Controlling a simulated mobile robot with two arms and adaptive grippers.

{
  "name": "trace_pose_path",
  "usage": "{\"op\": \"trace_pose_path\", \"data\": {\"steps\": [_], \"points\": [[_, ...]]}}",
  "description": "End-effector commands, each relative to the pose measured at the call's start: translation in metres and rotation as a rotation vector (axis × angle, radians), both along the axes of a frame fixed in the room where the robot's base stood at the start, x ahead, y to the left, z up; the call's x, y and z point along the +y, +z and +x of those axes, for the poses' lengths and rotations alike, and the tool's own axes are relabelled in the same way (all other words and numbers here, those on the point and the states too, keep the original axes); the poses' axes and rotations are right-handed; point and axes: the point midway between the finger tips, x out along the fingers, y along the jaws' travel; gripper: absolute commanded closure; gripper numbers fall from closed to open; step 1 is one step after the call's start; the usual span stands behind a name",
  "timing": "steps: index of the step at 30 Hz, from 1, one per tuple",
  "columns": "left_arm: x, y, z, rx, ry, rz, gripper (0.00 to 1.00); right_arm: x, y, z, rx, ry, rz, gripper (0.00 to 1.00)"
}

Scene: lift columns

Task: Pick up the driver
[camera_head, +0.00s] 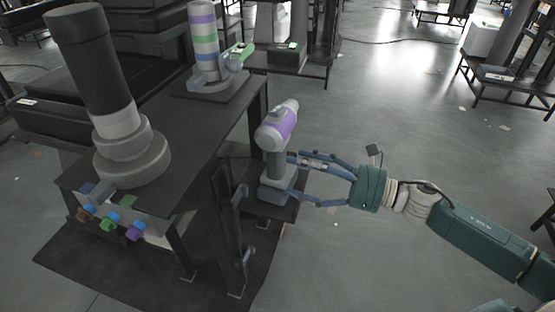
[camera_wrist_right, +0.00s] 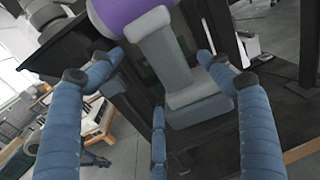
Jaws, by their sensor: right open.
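The driver (camera_head: 279,140) is a cordless tool with a white and purple body, a grey handle and a blocky grey base. It stands upright on a small dark shelf at the side of the black table. My right gripper (camera_head: 291,176) is open, coming from the right, with its blue fingers at the driver's handle. In the right wrist view, the driver's handle (camera_wrist_right: 163,58) and base lie ahead between the spread fingers (camera_wrist_right: 150,75). I cannot tell whether any finger touches it. My left gripper is not in view.
The black table (camera_head: 190,130) carries a dark column with a grey stepped base (camera_head: 132,160) and a striped cylinder (camera_head: 204,40). Coloured blocks (camera_head: 110,222) line its front edge. A dark upright bracket (camera_head: 232,220) stands left of the driver. Open floor (camera_head: 400,120) lies to the right.

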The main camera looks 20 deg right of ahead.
Motion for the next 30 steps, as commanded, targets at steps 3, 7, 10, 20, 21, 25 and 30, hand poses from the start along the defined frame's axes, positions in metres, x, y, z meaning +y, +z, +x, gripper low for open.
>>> {"op": "trace_pose_path", "data": {"steps": [3, 7, 10, 20, 21, 25, 30], "points": [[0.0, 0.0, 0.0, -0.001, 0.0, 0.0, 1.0, 0.008, 0.001, 0.007, -0.001, -0.001, 0.0, 0.22], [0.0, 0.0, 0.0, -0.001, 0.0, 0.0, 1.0, 0.012, 0.0, 0.01, 0.001, -0.001, 0.001, 0.22], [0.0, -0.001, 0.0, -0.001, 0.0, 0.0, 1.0, 0.017, 0.0, 0.015, 0.0, -0.001, 0.001, 0.22], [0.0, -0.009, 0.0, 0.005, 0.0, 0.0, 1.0, 0.047, -0.001, 0.041, 0.0, -0.002, 0.001, 0.22], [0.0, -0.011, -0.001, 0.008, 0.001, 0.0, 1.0, 0.049, -0.002, 0.042, 0.001, -0.002, 0.001, 0.22], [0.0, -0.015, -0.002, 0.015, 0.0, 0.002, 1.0, 0.051, -0.002, 0.043, 0.002, -0.002, 0.001, 0.22], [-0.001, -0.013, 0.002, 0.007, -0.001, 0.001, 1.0, 0.051, -0.003, 0.043, 0.002, -0.002, 0.0, 0.26]]}}
